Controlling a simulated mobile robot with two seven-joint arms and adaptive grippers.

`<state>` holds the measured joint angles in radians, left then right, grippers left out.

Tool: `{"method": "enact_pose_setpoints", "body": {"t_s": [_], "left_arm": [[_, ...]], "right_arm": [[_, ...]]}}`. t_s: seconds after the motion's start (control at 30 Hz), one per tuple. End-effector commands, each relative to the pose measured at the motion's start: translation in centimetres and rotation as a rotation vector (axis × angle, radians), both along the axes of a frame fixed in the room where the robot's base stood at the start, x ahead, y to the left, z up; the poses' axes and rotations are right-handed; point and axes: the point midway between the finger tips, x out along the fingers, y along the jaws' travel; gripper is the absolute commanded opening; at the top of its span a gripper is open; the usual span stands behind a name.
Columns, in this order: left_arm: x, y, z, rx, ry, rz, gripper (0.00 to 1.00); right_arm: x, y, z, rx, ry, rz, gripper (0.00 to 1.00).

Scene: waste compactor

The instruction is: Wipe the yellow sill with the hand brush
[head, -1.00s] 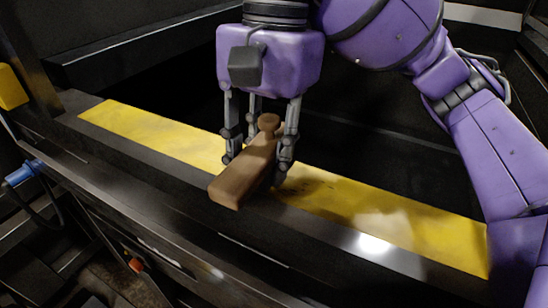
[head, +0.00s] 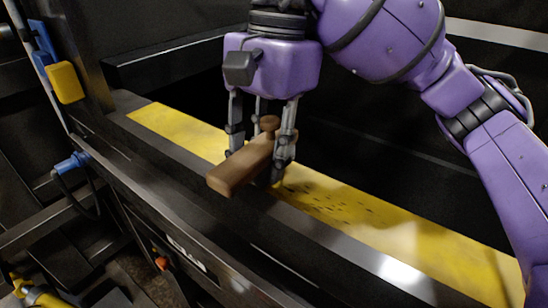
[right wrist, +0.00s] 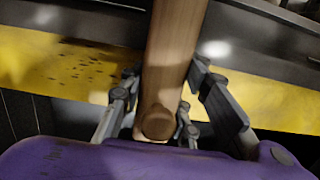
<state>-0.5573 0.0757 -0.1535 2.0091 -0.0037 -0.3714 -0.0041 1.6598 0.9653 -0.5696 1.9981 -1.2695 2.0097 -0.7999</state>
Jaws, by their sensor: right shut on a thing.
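The yellow sill (head: 390,225) is a long strip on a dark metal ledge, running from upper left to lower right in the head view. Dark specks (head: 325,200) lie on it just right of the brush; the right wrist view shows them left of the brush (right wrist: 80,68). My right gripper (head: 262,165) is shut on the wooden hand brush (head: 240,168), above the sill. The brush lies across the strip, its block end over the front ledge. The bristles are hidden, so contact with the sill cannot be told. My left gripper is not in view.
A dark open cavity (head: 370,155) lies behind the sill. A dark post with a yellow box (head: 65,83) stands at the left. A blue connector (head: 70,163) with a cable is on the left, before the ledge. A yellow item (head: 40,295) shows at lower left.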

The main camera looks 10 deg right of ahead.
Motion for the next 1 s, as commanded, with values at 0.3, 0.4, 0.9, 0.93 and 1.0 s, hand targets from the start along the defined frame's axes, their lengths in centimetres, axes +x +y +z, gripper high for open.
{"method": "enact_pose_setpoints", "body": {"t_s": [0.3,0.4,0.9,0.93,1.0], "left_arm": [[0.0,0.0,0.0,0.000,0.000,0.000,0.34],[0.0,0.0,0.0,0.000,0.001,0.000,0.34],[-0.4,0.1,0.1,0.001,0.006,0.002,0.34],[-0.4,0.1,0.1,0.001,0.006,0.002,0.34],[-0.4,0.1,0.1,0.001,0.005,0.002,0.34]], "right_arm": [[2.0,1.8,0.2,0.001,0.001,0.000,0.00],[2.4,2.0,0.2,0.000,-0.001,-0.001,0.00],[0.7,0.5,-0.4,-0.003,0.001,0.000,0.00],[0.5,0.3,-0.4,-0.004,0.002,0.001,0.00],[0.1,0.0,-0.5,-0.005,0.003,0.000,0.00]]}}
